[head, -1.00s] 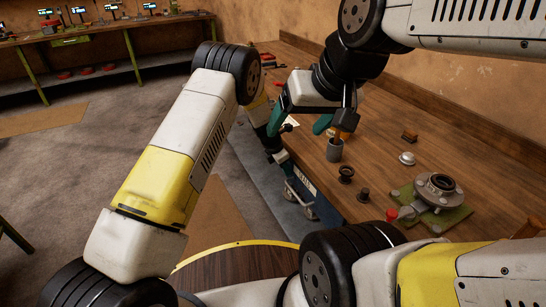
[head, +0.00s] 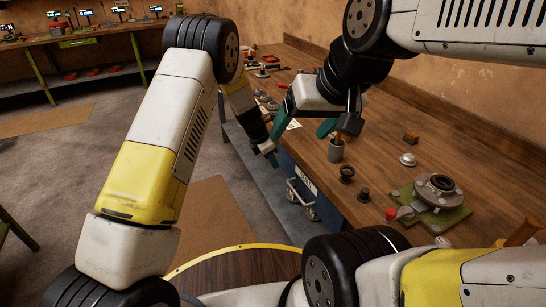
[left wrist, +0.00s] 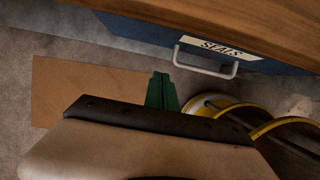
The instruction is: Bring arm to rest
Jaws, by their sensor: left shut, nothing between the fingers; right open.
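My left gripper (head: 270,155) is low beside the front edge of the workbench (head: 390,150), off the bench top. Its green fingers are together with nothing between them; in the left wrist view the shut fingers (left wrist: 161,91) are in front of the floor, near the blue drawer front (left wrist: 190,45). My left arm (head: 160,150) is bent, with its elbow up at the top left. My right gripper (head: 308,118) is above the bench top with its green fingers spread apart. It is close to a grey cup (head: 336,151), and I see nothing held in it.
A hub on a green fixture plate (head: 436,195) stands on the bench at right, with dark bushings (head: 346,174) nearby. A drawer labelled SEALS has a grey handle (left wrist: 205,65). A brown mat (left wrist: 85,92) lies on the floor. The floor at left is open.

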